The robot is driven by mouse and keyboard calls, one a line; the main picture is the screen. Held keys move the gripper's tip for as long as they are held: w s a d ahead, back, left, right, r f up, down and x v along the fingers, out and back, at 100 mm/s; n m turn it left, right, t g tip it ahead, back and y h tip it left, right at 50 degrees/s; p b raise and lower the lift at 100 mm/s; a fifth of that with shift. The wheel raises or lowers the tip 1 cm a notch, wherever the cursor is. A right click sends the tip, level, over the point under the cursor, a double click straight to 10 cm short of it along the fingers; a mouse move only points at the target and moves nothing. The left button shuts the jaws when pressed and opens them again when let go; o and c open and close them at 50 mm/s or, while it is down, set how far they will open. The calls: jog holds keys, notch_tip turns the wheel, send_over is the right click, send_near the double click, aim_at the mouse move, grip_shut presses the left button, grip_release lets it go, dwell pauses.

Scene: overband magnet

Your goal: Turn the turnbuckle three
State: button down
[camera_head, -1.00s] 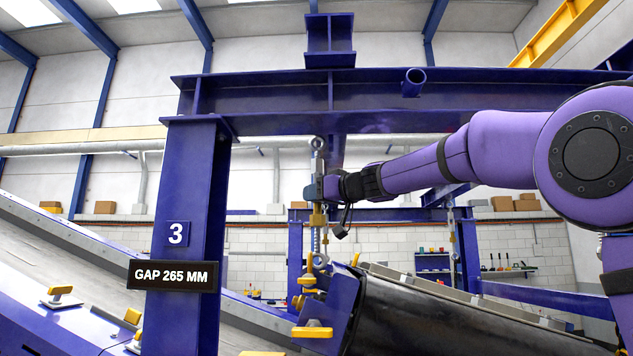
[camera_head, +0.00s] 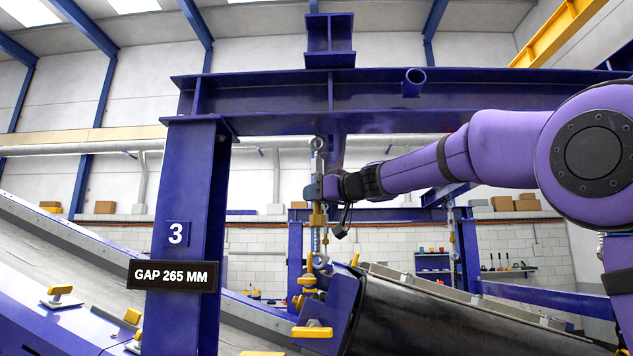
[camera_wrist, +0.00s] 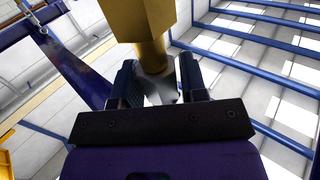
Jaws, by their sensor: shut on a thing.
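The turnbuckle (camera_head: 318,218) hangs upright between the blue overhead beam and the blue bracket of the magnet, beside the post marked 3. It has steel eyes at top and bottom and a brass-coloured body. My gripper (camera_head: 316,188) reaches it from the right and is shut on it at its upper part. In the wrist view the brass body (camera_wrist: 147,22) shows close up, with the two dark fingers (camera_wrist: 158,85) on either side of the narrower part. The exact contact is partly hidden by the fingers.
The blue post (camera_head: 183,240) carries a sign reading GAP 265 MM (camera_head: 174,276). The blue beam (camera_head: 380,122) runs above my arm. The dark magnet cylinder (camera_head: 440,320) lies below right, with a yellow handle (camera_head: 312,332) at its end. A second turnbuckle (camera_head: 452,232) hangs farther back.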

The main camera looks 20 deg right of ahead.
jog(key=shift+m+t+h, duration=0.9)
jog(key=shift+m+h, duration=0.4)
jog(key=shift+h, duration=0.5)
jog(key=c, duration=0.7)
grip_release()
jog(key=shift+s, duration=0.1)
jog(key=shift+v, duration=3.9)
jog(key=shift+o, duration=0.3)
jog(key=shift+d, duration=0.1)
